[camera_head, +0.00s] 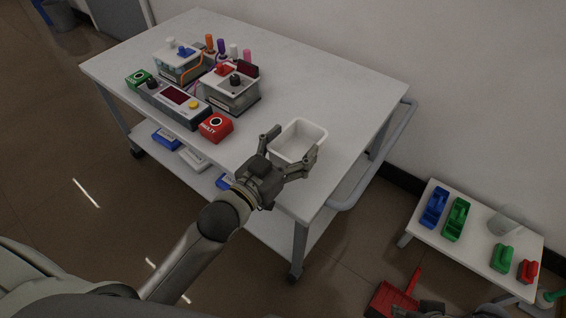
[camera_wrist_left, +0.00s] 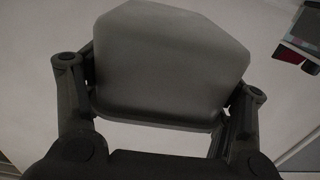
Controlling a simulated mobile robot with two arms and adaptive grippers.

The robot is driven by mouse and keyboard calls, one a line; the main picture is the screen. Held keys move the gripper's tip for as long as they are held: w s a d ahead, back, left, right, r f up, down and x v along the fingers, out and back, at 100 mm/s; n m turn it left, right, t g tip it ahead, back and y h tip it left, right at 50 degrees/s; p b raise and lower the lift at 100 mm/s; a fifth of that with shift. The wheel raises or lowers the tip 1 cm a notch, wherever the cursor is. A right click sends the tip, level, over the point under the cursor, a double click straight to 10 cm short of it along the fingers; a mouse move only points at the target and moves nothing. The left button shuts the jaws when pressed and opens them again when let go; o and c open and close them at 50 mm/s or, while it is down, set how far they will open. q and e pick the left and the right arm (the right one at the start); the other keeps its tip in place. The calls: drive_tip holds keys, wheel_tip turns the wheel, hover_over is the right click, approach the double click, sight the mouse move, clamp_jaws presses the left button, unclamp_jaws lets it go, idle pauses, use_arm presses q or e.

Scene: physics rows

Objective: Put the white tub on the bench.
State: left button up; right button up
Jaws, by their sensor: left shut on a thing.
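The white tub (camera_head: 300,136) is an open rectangular container near the right front part of the white-topped cart (camera_head: 345,80). My left gripper (camera_head: 293,152) is shut on the tub, with a finger at each side of it. In the left wrist view the tub (camera_wrist_left: 172,62) fills the middle, between the two fingers of my left gripper (camera_wrist_left: 158,95). I cannot tell whether the tub touches the cart top or is held just above it. A low white bench (camera_head: 478,240) stands at the right by the wall.
The bench carries blue (camera_head: 434,207) and green (camera_head: 456,218) holders, a clear cup (camera_head: 503,222) and small green and red items. Devices and a red box (camera_head: 215,127) crowd the cart's left half. A rail (camera_head: 385,150) runs along the cart's right end. A red dustpan (camera_head: 392,300) lies on the floor.

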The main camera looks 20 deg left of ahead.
sight(283, 151)
use_arm(q)
drive_tip(key=a+f, duration=0.1)
drive_tip(key=w+a+f, duration=0.1)
drive_tip(key=f, duration=0.1)
drive_tip(key=shift+a+b, duration=0.1)
drive_tip(key=shift+b, duration=0.2)
wheel_tip(283, 151, down, 3)
drive_tip(key=shift+a+b, duration=0.15)
drive_tip(key=shift+b, duration=0.65)
drive_tip(key=shift+f, duration=0.1)
use_arm(e)
drive_tip(key=w+a+r+t+y, duration=0.1)
drive_tip(key=w+a+r+t, duration=0.1)
drive_tip(key=w, duration=0.4)
drive_tip(key=w+a+r+t, duration=0.1)
drive_tip(key=w+r+t, duration=0.2)
drive_tip(key=w+t, duration=0.1)
drive_tip(key=shift+w+a+t+y, duration=0.4)
drive_tip(key=shift+w, duration=0.45)
use_arm(q)
drive_tip(key=shift+f, duration=0.1)
drive_tip(key=o, duration=1)
use_arm(e)
drive_tip(key=shift+w, duration=0.1)
